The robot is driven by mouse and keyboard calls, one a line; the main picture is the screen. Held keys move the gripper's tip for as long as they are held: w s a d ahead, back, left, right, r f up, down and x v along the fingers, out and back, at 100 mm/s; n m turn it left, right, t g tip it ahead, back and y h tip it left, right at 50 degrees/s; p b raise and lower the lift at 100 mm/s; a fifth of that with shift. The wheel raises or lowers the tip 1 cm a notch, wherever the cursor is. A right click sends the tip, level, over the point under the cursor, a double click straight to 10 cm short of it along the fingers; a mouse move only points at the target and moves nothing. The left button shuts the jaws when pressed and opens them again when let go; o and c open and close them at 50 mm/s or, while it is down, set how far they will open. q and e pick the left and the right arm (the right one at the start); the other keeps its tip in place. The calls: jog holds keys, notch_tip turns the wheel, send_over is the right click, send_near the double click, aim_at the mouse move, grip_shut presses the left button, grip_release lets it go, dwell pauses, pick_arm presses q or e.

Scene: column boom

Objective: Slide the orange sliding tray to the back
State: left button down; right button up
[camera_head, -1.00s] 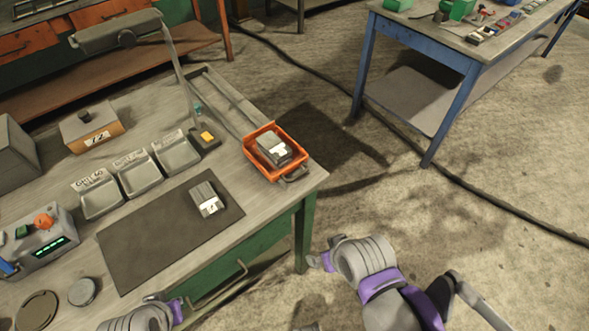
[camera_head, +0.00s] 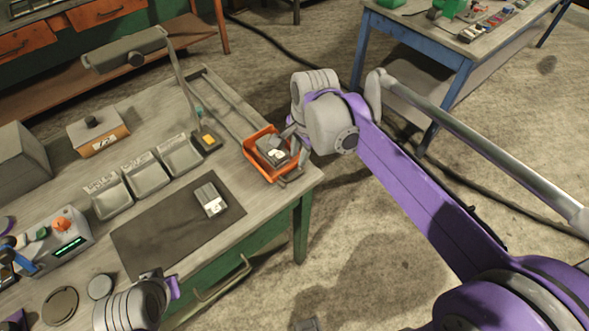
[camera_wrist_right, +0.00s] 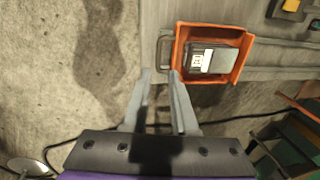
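The orange sliding tray (camera_head: 262,170) sits at the right edge of the workbench, at the near end of two grey rails (camera_head: 230,105). A grey block with a white label (camera_head: 274,153) lies in it. In the right wrist view the tray (camera_wrist_right: 215,27) has a grey handle (camera_wrist_right: 162,50) on its left side. My right gripper (camera_wrist_right: 159,73) is open, its fingertips close to the handle's lower end; contact is unclear. In the head view it (camera_head: 291,134) is at the tray's right side, partly hidden. My left gripper (camera_head: 172,287) is low over the bench's front edge; its fingers are unclear.
A similar grey block (camera_head: 210,199) lies on a dark mat (camera_head: 150,235). A blue table (camera_head: 420,40) stands behind my right arm. The rails behind the tray look clear.

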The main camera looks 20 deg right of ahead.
aim_at(294, 177)
jog(key=f, duration=0.3)
jog(key=w+f, duration=0.1)
jog(key=f, duration=0.6)
jog(key=shift+w+a+b, duration=0.2)
jog(key=shift+a+b, duration=0.1)
jog(key=shift+b, duration=0.05)
grip_shut()
jog(key=shift+r, duration=0.1)
dwell(0.7)
